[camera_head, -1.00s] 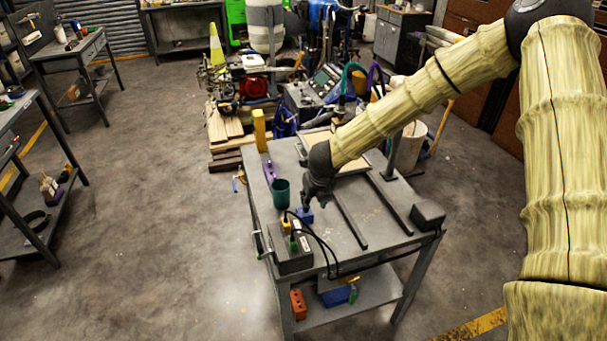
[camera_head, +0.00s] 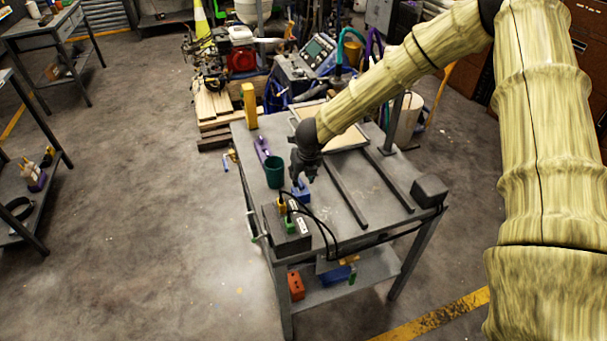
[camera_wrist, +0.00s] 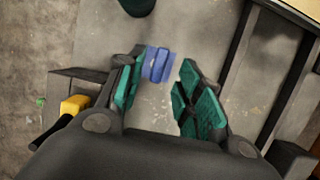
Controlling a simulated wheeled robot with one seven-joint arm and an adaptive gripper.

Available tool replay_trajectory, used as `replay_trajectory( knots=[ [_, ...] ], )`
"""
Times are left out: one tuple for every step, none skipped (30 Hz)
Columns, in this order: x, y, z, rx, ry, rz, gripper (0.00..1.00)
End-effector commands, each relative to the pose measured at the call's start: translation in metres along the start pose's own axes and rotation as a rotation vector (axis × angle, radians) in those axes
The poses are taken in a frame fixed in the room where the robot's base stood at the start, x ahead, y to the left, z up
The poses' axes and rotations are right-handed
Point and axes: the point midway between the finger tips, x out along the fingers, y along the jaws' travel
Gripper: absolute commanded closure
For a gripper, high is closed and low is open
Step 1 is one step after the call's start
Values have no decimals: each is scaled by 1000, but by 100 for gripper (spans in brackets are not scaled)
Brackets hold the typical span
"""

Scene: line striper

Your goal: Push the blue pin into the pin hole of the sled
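A small blue piece (camera_head: 302,194) is on the grey table, beside a dark box with cables. In the wrist view the blue piece (camera_wrist: 157,64) looks like a block with a raised ridge; I cannot tell whether it is the pin. My gripper (camera_head: 305,177) is above it, pointing down. In the wrist view my gripper (camera_wrist: 163,70) is open, with green pads and nothing held. The blue piece shows beyond the left fingertip, partly within the gap. I cannot make out the sled or its pin hole for certain.
Two dark rails (camera_head: 346,193) run along the table, with a framed tan board (camera_head: 345,137) behind. A green cup (camera_head: 274,172), a purple item (camera_head: 262,148) and a yellow block (camera_head: 250,106) line the left side. The dark cable box (camera_head: 287,236) stands at the front left.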

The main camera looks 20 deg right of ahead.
Motion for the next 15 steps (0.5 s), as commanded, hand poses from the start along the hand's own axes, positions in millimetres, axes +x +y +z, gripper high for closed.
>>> replay_trajectory(
  knots=[
    [7, 0, -1, 0, 0, 0, 64],
    [9, 0, -2, 0, 0, 0, 64],
    [13, 0, -1, 0, 1, 0, 64],
    [16, 0, -1, 0, 1, 0, 64],
    [19, 0, -1, 0, 0, 0, 64],
    [22, 0, 0, 0, 0, 0, 64],
    [25, 0, 0, 0, 0, 0, 64],
    [27, 0, 0, 0, 0, 0, 64],
    [30, 0, 0, 0, 1, 0, 64],
    [32, 0, -1, 0, 1, -1, 64],
    [34, 0, -1, 0, 1, -1, 64],
    [37, 0, -1, 0, 1, -1, 64],
    [38, 0, 0, 0, 1, -1, 64],
    [39, 0, 0, 0, 1, -1, 64],
    [41, 0, 0, 0, 0, -1, 64]
  ],
)
